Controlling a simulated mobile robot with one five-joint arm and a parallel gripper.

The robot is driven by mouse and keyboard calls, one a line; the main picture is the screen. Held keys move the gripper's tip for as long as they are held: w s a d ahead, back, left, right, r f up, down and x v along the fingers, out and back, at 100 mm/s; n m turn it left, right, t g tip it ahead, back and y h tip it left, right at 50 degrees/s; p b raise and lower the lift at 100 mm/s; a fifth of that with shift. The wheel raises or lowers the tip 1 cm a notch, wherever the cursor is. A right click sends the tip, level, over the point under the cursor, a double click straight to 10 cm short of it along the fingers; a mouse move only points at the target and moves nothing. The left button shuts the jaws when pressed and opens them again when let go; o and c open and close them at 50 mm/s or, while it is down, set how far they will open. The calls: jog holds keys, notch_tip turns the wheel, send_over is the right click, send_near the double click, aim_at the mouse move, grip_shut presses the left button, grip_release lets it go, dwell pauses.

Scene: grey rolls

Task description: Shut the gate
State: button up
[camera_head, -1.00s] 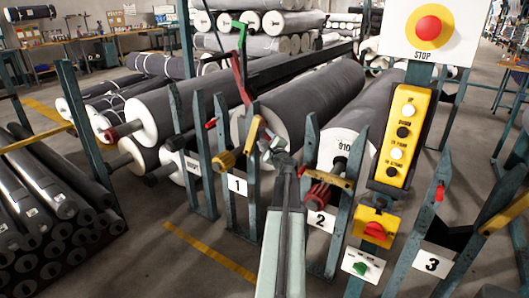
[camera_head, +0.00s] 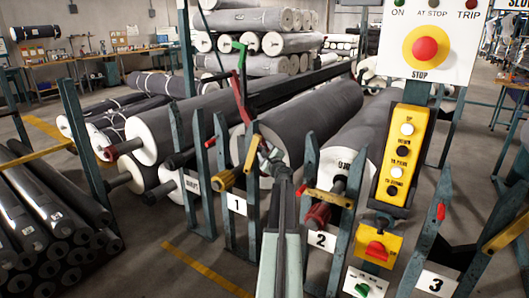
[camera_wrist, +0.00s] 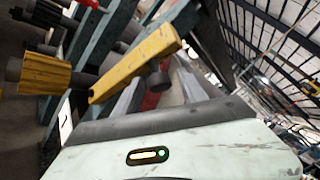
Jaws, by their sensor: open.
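Stand 1, with its number plate (camera_head: 236,204), has a yellow bar (camera_head: 253,148) hinged on it, which I take to be the gate; it stands steeply tilted up, not across the stand. The same bar seems to be the large yellow one in the wrist view (camera_wrist: 135,62). Stand 2 has a similar yellow bar (camera_head: 328,197) lying nearly level across it, above a red ribbed shaft end (camera_head: 318,216). My gripper (camera_head: 270,158) is open, close to the right of the raised bar. Whether it touches the bar cannot be told.
A yellow ribbed shaft end (camera_head: 227,179) sticks out at stand 1, also in the wrist view (camera_wrist: 42,73). A yellow button box (camera_head: 401,155) and a STOP panel (camera_head: 425,47) stand at the right. Dark rolls (camera_head: 45,215) are stacked at left. Floor in front is clear.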

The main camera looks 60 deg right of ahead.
grip_shut()
dwell(1.3)
